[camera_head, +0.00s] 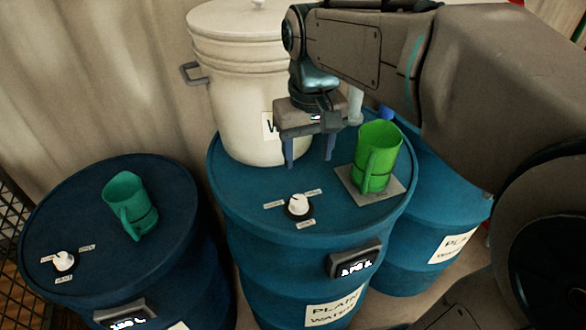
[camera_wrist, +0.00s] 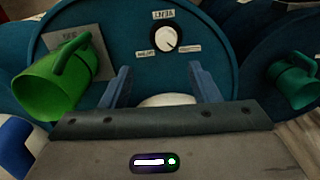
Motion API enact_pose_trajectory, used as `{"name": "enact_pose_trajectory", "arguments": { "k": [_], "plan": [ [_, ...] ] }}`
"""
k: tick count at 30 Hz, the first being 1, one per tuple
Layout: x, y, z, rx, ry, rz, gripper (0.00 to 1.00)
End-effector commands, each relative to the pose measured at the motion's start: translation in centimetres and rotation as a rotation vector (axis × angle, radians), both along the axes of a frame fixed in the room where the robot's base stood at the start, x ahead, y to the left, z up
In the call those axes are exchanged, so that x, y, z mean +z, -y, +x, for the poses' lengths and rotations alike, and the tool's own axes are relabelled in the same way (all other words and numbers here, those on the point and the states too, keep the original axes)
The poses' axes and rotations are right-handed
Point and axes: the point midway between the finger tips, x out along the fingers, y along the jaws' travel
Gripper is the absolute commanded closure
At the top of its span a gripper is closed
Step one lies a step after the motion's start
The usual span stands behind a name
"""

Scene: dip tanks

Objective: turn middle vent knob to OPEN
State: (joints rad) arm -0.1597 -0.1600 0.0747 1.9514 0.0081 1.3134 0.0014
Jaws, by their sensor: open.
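The middle vent knob (camera_head: 298,204) is white on a dark round base, on top of the middle blue barrel (camera_head: 235,195). In the wrist view the knob (camera_wrist: 164,39) sits below a VENT label (camera_wrist: 163,14), with a small label on each side that I cannot read clearly. A dark mark on the knob seems to slant toward the lower right there. My gripper (camera_head: 310,155) points down over the barrel, behind the knob in the head view. Its blue fingers (camera_wrist: 159,75) are spread, empty and apart from the knob.
A green mug (camera_head: 378,160) stands on a grey plate (camera_head: 394,194) right of the knob. A white lidded bucket (camera_head: 232,105) stands behind my gripper. The left barrel (camera_head: 172,185) carries a teal mug (camera_head: 130,206) and another knob (camera_head: 64,261). The barrel top around the middle knob is clear.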

Motion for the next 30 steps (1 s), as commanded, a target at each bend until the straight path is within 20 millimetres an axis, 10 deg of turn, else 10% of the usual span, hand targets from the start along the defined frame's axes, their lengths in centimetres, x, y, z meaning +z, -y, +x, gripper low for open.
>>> {"name": "enact_pose_trajectory", "arguments": {
  "k": [8,30],
  "plan": [
    [-0.6,-1.5,1.1,0.033,-0.040,-0.005,0.44],
    [-13.1,-1.4,1.1,0.032,-0.039,-0.006,0.44]
  ]
}}
